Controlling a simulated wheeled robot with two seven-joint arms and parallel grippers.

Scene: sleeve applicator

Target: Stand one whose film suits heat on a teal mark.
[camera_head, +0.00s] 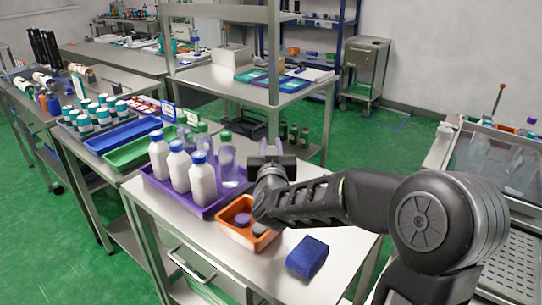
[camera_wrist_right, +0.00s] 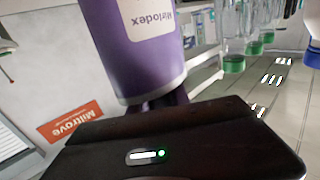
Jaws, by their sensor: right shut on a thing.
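My right gripper (camera_head: 272,165) is above the near bench, just right of the purple tray. In the right wrist view it is shut on a purple cylindrical container (camera_wrist_right: 135,45) with a white label reading "Mirlodex", shown upside down. The head view does not clearly show this container behind the gripper. White bottles (camera_head: 203,182) with blue caps stand upright in the purple tray (camera_head: 208,211), beside clear bottles (camera_head: 227,160) with green caps. I cannot make out a teal mark on the near bench. My left gripper is not in view.
An orange bin (camera_head: 236,235) with round purple-topped items stands below my right forearm. A folded blue cloth (camera_head: 307,257) lies near the bench's front. Blue (camera_head: 125,136) and green trays and teal-capped bottles (camera_head: 85,125) are at left. Bare bench shows around the cloth.

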